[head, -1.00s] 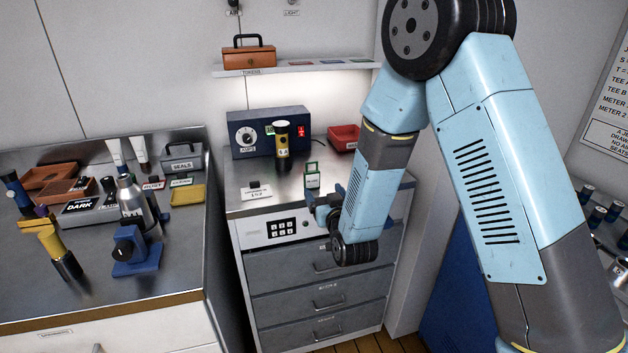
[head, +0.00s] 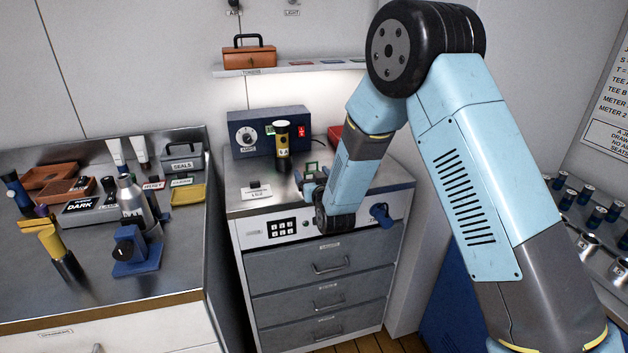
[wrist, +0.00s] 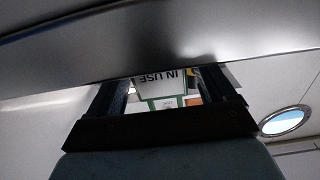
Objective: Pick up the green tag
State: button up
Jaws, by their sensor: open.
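The green tag (head: 312,167) is a small white plate with a green frame, on the metal cabinet top. In the head view my gripper (head: 308,184) is right in front of it and hides its lower part. In the wrist view a green-edged white plate reading "IN USE" (wrist: 160,78), upside down, shows between my two dark, spread fingers. A second green-edged patch (wrist: 166,103) shows just below it; I cannot tell whether it is a reflection. My gripper is open and empty. I cannot tell whether a finger touches the tag.
A yellow and black torch (head: 282,142) stands behind the tag, before a blue dial box (head: 250,133). A red tray (head: 338,133) is partly behind my arm. A blue knob (head: 382,215) is on the cabinet front.

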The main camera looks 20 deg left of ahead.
aim_at(312, 163)
jog(key=shift+c, duration=0.4)
jog(key=c, duration=1)
jog(key=shift+o, duration=0.2)
jog(key=shift+r, duration=0.15)
jog(key=shift+r, duration=0.25)
notch_tip(312, 163, up, 2)
jog(key=shift+r, duration=0.15)
jog(key=s+d+r, duration=0.8)
jog(key=s+r, duration=0.2)
jog(key=s, duration=0.1)
jog(key=shift+s, duration=0.25)
